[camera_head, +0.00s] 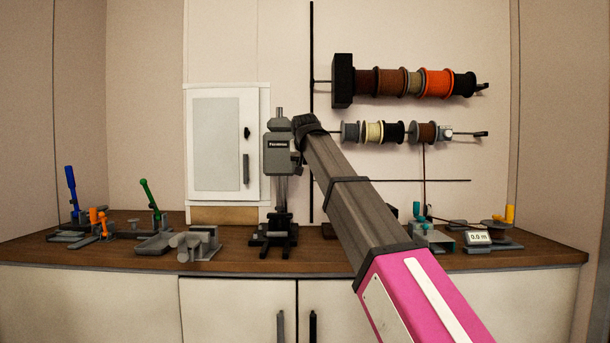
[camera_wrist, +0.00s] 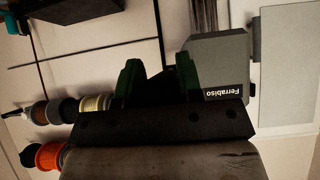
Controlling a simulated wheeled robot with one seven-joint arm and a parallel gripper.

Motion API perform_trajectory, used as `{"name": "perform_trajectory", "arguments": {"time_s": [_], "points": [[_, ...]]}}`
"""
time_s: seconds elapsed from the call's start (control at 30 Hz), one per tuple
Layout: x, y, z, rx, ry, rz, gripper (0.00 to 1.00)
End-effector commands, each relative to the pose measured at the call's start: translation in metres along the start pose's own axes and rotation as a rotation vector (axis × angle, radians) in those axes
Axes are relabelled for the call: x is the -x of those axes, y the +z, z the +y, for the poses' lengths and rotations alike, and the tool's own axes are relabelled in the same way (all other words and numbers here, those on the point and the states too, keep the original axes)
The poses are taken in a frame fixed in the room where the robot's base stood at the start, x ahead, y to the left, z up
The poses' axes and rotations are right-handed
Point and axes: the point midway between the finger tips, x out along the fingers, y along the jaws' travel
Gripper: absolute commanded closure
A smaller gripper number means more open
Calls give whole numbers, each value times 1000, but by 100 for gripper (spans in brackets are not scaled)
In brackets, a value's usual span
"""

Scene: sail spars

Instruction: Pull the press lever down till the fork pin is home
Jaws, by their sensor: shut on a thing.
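The press (camera_head: 280,180) stands upright on the bench, left of centre in the head view, with a grey head on a column and a dark base. In the head view my arm hides the fingers. The fork pin cannot be made out.
Left of the press are a grey fixture (camera_head: 197,243) and several clamps, one with a green handle (camera_head: 148,193), another blue (camera_head: 71,188). A white wall cabinet (camera_head: 225,143) is behind. Spools (camera_head: 437,83) hang at right, above a length counter (camera_head: 479,238).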

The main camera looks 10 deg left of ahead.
Motion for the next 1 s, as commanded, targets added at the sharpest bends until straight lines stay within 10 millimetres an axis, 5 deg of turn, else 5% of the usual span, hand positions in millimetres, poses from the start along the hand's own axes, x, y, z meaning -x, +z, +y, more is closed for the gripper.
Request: {"name": "perform_trajectory", "arguments": {"time_s": [0.53, 1.0], "points": [[11, -16, -1, 0, 0, 9, 96], [37, -65, -1, 0, 1, 11, 96]]}}
